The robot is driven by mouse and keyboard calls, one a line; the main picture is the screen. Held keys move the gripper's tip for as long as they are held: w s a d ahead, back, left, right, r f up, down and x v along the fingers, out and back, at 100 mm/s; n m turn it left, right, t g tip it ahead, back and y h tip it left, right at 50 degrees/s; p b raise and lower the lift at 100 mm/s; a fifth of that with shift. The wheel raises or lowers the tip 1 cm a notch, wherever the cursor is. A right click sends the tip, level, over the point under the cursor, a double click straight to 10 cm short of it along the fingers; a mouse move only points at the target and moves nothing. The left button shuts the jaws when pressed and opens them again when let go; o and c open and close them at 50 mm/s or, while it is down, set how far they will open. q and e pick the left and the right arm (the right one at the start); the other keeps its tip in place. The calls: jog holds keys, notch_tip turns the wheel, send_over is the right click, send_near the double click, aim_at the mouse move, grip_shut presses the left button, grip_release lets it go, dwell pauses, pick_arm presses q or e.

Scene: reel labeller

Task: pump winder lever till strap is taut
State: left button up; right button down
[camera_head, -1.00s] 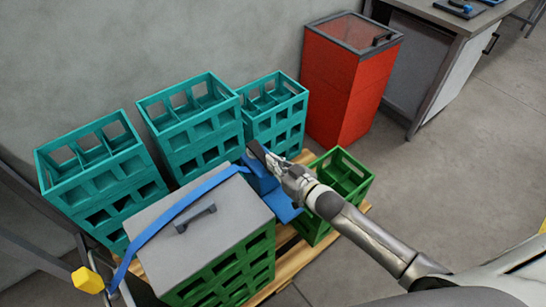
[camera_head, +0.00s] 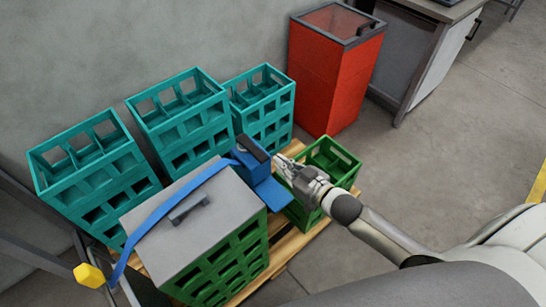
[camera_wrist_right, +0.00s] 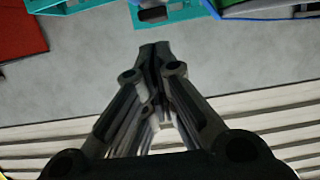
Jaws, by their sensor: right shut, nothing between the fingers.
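The blue winder (camera_head: 258,172) sits at the right end of the strap, beside the grey-lidded stack. A dark pad (camera_head: 254,148) lies on its raised part, which looks like the lever. The blue strap (camera_head: 165,208) runs across the grey lid (camera_head: 205,225) and down its left side; its tension is hard to tell. My right gripper (camera_head: 281,160) is just right of the winder, shut and empty, seemingly apart from it. In the right wrist view the closed fingers (camera_wrist_right: 153,50) point toward the floor and wall, with a blue part (camera_wrist_right: 270,9) at the top right. My left gripper is not in view.
Teal crates (camera_head: 85,170) stand behind the lidded green crates (camera_head: 235,265) on a wooden pallet (camera_head: 290,243). An open green crate (camera_head: 330,165) is close to my right gripper. A red bin (camera_head: 330,75) stands behind. A yellow knob (camera_head: 88,275) is at left. Floor at right is clear.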

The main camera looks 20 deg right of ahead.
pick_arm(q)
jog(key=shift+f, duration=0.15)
pick_arm(e)
jog(key=shift+s+d, duration=0.2)
jog(key=shift+s, duration=0.35)
jog(key=shift+s+d, duration=0.2)
jog(key=shift+s, duration=0.35)
jog(key=shift+r, duration=0.1)
